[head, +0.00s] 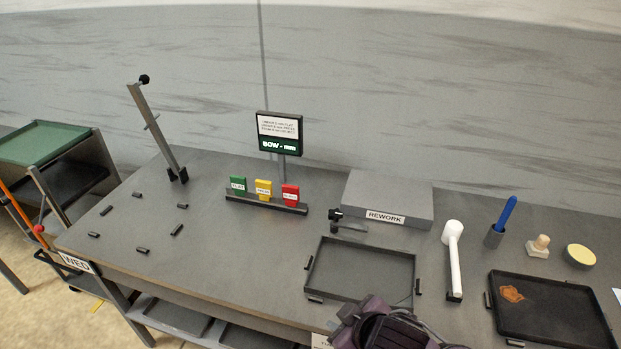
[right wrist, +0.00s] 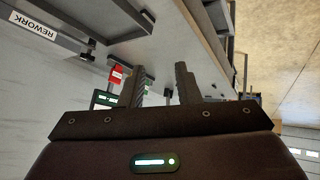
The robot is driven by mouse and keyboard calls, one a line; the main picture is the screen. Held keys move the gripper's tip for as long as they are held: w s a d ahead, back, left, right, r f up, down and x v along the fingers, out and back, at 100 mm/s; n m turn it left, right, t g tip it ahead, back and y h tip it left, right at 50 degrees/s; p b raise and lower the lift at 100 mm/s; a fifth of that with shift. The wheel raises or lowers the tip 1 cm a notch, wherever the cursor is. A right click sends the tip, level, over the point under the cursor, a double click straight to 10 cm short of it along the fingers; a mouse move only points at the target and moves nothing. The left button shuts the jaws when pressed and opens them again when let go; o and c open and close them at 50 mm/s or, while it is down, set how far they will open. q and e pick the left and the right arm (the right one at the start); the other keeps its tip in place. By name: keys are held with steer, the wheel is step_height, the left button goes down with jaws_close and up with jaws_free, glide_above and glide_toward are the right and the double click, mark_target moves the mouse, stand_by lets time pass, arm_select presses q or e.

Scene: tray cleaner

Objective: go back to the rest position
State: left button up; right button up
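My right gripper (right wrist: 160,68) shows in the right wrist view. Its two dark fingers stand apart with nothing between them. That view is tilted and upside down, with the table edge and the REWORK sign beyond the fingers. In the head view a dark purple-grey part of my right arm shows at the bottom centre, over the front edge of the table (head: 225,235). The right fingers cannot be made out there. My left gripper is in neither view.
An empty grey tray (head: 345,268) lies just beyond my arm. A black tray (head: 555,315) with an orange-brown patch lies at right.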

steer(key=s+d+f+m+g+h, duration=0.1)
steer(key=s+d+m+g+h, duration=0.3)
steer(key=s+d+m, duration=0.6)
steer(key=s+d+f+n+b, duration=0.1)
steer(key=f+b, duration=0.1)
steer(key=f, duration=1)
steer(key=s+d+f+n+g+b, duration=0.1)
steer(key=s+f+b, duration=0.1)
steer(key=f, duration=1.1)
steer(key=s+d+f+n+b, duration=0.1)
steer(key=f+b, duration=0.1)
steer(key=f, duration=1)
steer(key=s+d+f+g+b, duration=0.1)
steer(key=s+d+f+b, duration=0.2)
steer(key=s+f, duration=1.6)
steer(key=shift+d+f+g, duration=0.3)
steer(key=shift+d+f, duration=0.1)
steer(key=shift+f, duration=0.5)
